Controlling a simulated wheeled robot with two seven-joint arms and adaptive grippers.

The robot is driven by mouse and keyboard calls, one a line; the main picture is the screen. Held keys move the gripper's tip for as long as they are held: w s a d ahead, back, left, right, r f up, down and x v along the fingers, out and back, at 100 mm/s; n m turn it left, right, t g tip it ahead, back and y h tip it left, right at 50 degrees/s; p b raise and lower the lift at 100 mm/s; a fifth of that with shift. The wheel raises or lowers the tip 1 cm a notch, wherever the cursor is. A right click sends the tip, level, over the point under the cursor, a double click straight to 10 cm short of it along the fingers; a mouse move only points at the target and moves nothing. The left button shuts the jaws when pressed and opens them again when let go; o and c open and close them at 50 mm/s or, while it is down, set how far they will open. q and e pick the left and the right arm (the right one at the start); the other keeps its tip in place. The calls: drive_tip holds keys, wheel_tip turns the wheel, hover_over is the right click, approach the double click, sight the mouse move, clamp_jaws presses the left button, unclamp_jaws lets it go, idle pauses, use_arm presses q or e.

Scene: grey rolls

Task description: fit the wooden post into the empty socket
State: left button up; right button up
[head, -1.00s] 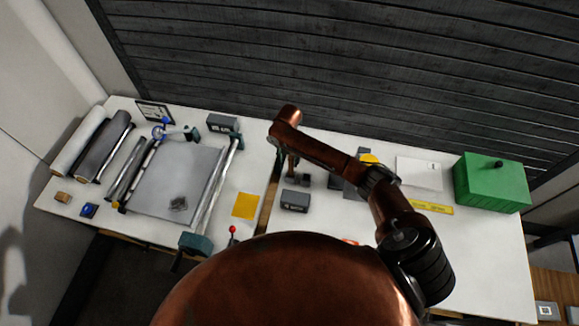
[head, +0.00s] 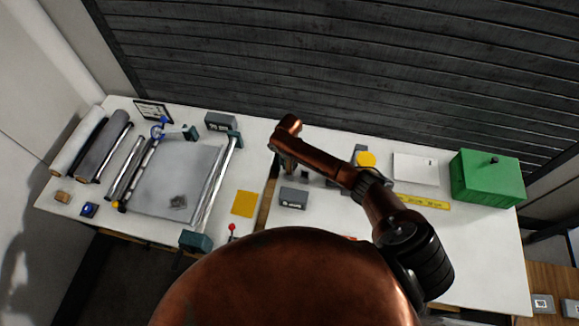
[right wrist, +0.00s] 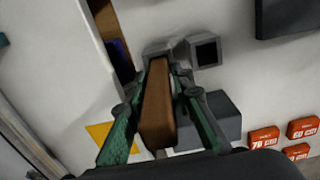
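The wooden post (right wrist: 158,112) is a brown bar between the green-padded fingers of my right gripper (right wrist: 166,72) in the right wrist view. The fingers close on its two sides. Its far end overlaps a grey socket block (right wrist: 157,47); I cannot tell whether it is inside, touching or above it. Just right of that stands a grey square socket (right wrist: 205,51) with a dark, empty-looking opening. In the head view my right gripper (head: 289,168) points down at the table, left of its forearm, and the post is hard to make out. My left gripper is not in view.
A grey box (head: 293,198) sits close in front of the right gripper. A narrow gap (head: 264,210) lies left of it, with a yellow square (head: 244,204) beyond. A yellow round thing (head: 366,160) stands behind the forearm; a green box (head: 487,178) is far right.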

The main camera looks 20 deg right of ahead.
clamp_jaws()
